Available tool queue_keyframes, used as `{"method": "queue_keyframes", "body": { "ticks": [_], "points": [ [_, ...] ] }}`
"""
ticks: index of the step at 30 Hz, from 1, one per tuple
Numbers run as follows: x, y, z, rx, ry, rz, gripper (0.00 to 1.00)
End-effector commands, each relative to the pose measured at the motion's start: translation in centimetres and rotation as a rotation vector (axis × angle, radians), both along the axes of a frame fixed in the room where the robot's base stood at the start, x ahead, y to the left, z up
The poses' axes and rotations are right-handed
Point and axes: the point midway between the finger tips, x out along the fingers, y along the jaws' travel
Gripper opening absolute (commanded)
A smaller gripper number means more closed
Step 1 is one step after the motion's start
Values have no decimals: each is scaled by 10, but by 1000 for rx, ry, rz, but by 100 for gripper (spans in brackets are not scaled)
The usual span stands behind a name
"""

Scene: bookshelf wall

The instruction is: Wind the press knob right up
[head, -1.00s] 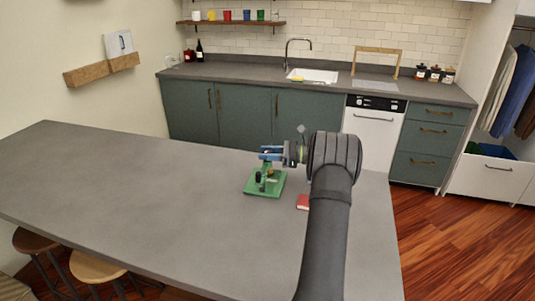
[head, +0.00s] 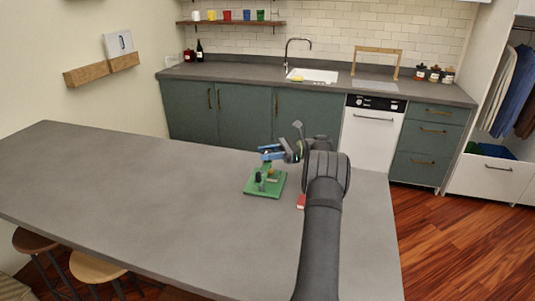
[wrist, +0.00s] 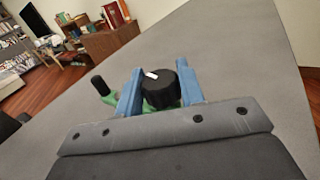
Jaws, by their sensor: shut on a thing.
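The green press (head: 275,189) stands on the grey tabletop in the head view, its base flat. In the wrist view its black knob (wrist: 160,92), with a white mark on top, sits between the blue fingers of my gripper (wrist: 160,88). My gripper is shut on the knob. A black-ended handle (wrist: 99,85) and some green of the press show at the left of the fingers. In the head view my gripper (head: 270,152) is above the press, coming in from the right, and the knob is hard to make out there.
A small red object (head: 301,202) lies on the grey tabletop (head: 150,200) right of the press, partly hidden by my arm. The tabletop left of the press is clear. A counter with a sink (head: 313,76) runs along the back wall.

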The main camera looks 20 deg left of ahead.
Motion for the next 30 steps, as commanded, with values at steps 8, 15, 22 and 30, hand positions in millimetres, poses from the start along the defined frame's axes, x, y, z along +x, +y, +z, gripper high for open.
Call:
{"method": "queue_keyframes", "body": {
  "ticks": [8, 15, 22, 30],
  "points": [
    [0, 0, 1, 1, 0, -1, 57],
    [0, 0, 0, 1, 0, -2, 57],
    [0, 0, 1, 1, 0, -49, 57],
    [-1, 0, 2, 0, 1, -208, 57]
  ]
}}
